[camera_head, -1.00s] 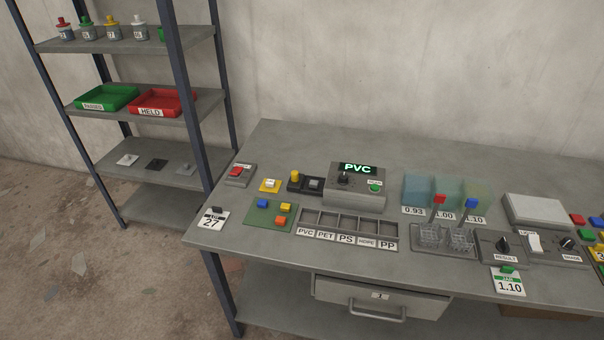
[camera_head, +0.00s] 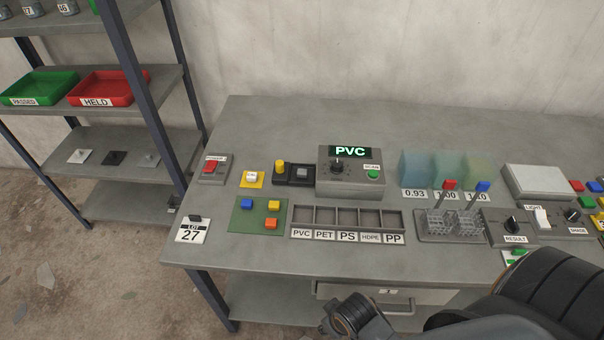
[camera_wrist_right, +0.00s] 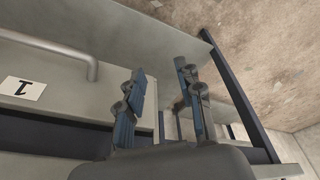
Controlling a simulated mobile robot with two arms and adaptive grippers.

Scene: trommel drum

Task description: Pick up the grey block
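A small grey block (camera_head: 302,173) sits on a dark pad (camera_head: 291,183) in the head view, just left of the box with the lit PVC display. My right arm enters the head view at the lower right, in front of the table. My right gripper (camera_wrist_right: 160,103) shows in the right wrist view with its two fingers apart and nothing between them. It is near the drawer and table edge, apart from the grey block. My left gripper is not in view.
The PVC display box (camera_head: 350,177) stands right of the block. A white block on a yellow pad (camera_head: 252,180) is at its left. The divided tray (camera_head: 345,236) and green board (camera_head: 246,216) lie in front. The drawer handle (camera_wrist_right: 75,55) is near my right gripper.

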